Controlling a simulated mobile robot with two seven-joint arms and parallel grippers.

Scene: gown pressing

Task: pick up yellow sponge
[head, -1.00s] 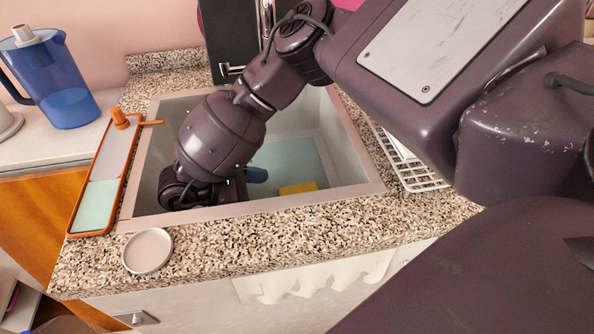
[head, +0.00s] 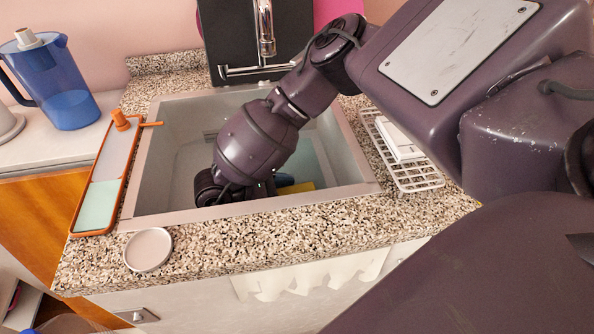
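The yellow sponge (head: 299,187) lies in the sink (head: 157,190) near its front wall. Only a strip of it shows, and the rest is hidden behind my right gripper and the sink's front rim. My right arm reaches down into the sink from the right. Its gripper (head: 284,181) is just beside the sponge, with a bluish finger-like part over or close to it. I cannot tell whether they touch or whether the fingers are open. My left gripper is not in view.
A faucet (head: 264,28) stands behind the sink. An orange-rimmed tray (head: 99,205) lies along the left edge, with a blue pitcher (head: 68,98) beyond. A white round dish (head: 148,250) sits in front. A white wire rack (head: 417,178) lies to the right.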

